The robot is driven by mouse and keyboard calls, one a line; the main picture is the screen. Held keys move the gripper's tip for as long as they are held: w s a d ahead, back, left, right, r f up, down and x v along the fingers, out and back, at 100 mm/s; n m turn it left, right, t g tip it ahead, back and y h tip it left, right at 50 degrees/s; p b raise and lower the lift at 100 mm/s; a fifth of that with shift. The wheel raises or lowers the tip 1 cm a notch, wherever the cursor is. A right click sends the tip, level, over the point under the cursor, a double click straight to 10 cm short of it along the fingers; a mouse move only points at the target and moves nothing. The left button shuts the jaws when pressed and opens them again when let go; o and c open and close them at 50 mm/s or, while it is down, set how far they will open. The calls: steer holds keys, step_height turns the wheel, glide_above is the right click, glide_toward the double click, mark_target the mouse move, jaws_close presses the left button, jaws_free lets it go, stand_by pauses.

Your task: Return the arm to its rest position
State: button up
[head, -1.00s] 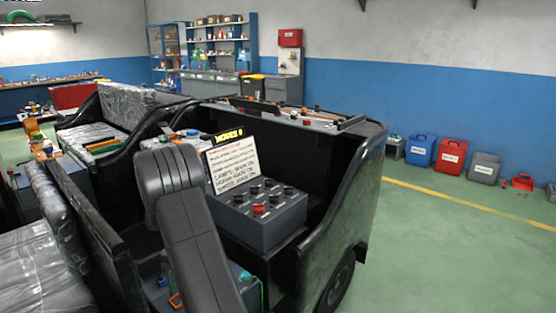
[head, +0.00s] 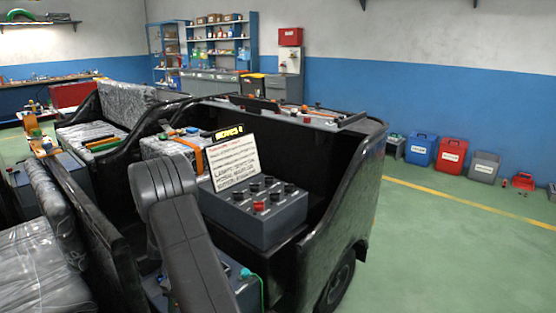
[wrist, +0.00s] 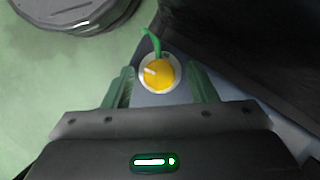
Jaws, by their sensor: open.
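My arm (head: 188,235) rises in front of the black rickshaw in the head view, bent at the elbow with its lower link reaching down past the bottom edge. My gripper is outside the head view. In the wrist view my gripper (wrist: 163,80) is open, its two green-grey fingers spread apart. A round yellow cap (wrist: 158,74) with a pale rim and a green strap shows between the fingers. Whether the fingers touch it I cannot tell.
The black rickshaw (head: 345,215) stands close around my arm. A grey battery (head: 250,222) with several dark knobs and one red one sits in it, beside a printed sign (head: 232,163). Coloured bins (head: 451,153) line the blue wall. Green floor at right is open.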

steer(key=m, duration=0.1)
steer(key=m+y, duration=0.1)
steer(key=m, duration=0.1)
steer(key=m+y, duration=0.1)
steer(key=shift+d+r+m+t+b, duration=0.1)
steer(key=shift+d+m+t+b, duration=0.2)
steer(key=shift+m+b, duration=0.1)
steer(key=m+t+y+b, duration=0.1)
steer(key=m, duration=0.3)
steer(key=shift+s, duration=0.1)
steer(key=m+t+b, duration=0.1)
steer(key=m, duration=0.2)
steer(key=m+t+y+b, duration=0.1)
steer(key=m, duration=0.2)
steer(key=shift+s+d, duration=0.1)
steer(key=shift+s, duration=0.1)
steer(key=shift+m+t, duration=0.8)
steer(key=shift+m, duration=0.7)
steer(key=shift+r, duration=0.1)
